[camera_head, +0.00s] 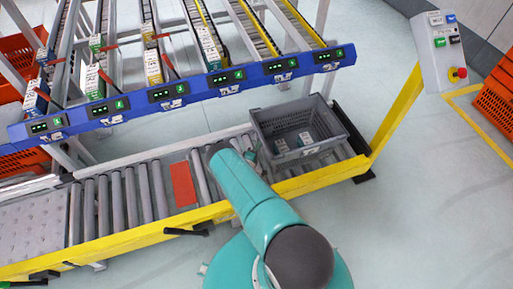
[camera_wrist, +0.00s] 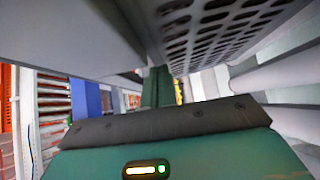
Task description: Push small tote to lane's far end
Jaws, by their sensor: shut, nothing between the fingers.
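The small tote is a grey open crate (camera_head: 318,150) on the roller lane (camera_head: 118,200), near the lane's right end in the head view. A few small boxes (camera_head: 305,138) lie inside it. My gripper (camera_wrist: 157,88) is shut and empty in the wrist view. The tote's perforated grey wall (camera_wrist: 205,38) fills the upper right there, close beside the fingers; I cannot tell if they touch it. In the head view my teal arm reaches over the lane's yellow front rail and mostly hides the gripper, just left of the tote.
A flow rack with a blue front beam (camera_head: 190,92) and lit displays stands behind the lane. A red plate (camera_head: 183,184) lies among the rollers. A yellow post with a control box (camera_head: 440,45) stands at right. Orange totes (camera_head: 497,100) sit at the right edge.

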